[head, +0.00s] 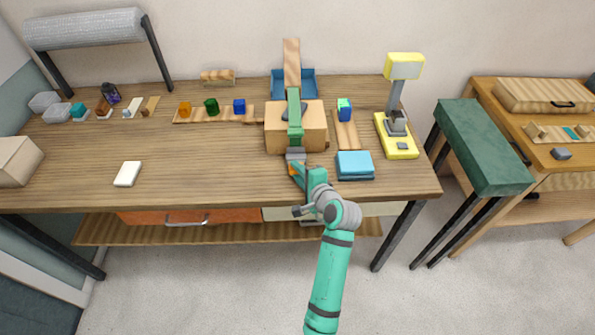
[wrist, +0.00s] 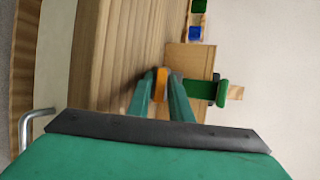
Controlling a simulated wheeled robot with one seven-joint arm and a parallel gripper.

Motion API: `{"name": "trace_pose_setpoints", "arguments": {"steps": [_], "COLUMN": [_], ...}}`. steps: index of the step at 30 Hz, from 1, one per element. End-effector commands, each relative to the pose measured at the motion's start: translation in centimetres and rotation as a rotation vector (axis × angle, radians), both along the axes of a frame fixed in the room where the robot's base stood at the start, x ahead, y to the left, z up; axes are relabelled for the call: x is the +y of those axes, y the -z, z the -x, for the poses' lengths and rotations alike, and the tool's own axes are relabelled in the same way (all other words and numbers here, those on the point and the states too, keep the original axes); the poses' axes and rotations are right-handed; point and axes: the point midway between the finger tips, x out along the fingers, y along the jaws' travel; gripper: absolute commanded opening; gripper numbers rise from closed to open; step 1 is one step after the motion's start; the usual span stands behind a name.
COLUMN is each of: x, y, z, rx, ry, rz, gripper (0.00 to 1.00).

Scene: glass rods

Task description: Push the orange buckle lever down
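The orange buckle lever (head: 293,167) is at the front of the cardboard box (head: 280,131), just below the grey buckle (head: 295,154). A green strap (head: 294,112) runs over the box to the buckle. My gripper (head: 300,175) is at the lever, in front of the box. In the wrist view, the orange lever (wrist: 160,87) fills the narrow gap between the teal fingertips of my gripper (wrist: 160,80), and both fingers appear to touch its sides. The fingers hide part of the buckle, so the lever's exact tilt is unclear.
A stack of blue cloths (head: 354,164) lies right of my gripper. A yellow-based device (head: 400,145) stands further right, and a blue bin (head: 309,84) is behind the box. Coloured blocks line a wooden strip (head: 222,117). The table left of my gripper is mostly clear.

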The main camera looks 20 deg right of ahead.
Motion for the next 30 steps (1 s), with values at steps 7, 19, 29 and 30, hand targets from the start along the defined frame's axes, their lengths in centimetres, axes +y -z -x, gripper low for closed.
{"name": "trace_pose_setpoints", "arguments": {"steps": [7,19,29,30], "x": [0.1,0.1,0.2,0.2], "y": [0.0,0.6,1.3,1.4], "z": [-0.1,0.1,0.3,0.3], "rx": [0.0,-0.05,-0.216,-0.223], "ry": [-0.001,-0.004,-0.003,-0.002], "rz": [0.001,0.013,0.06,0.064], "gripper": [0.14,0.0,0.0,0.0]}}
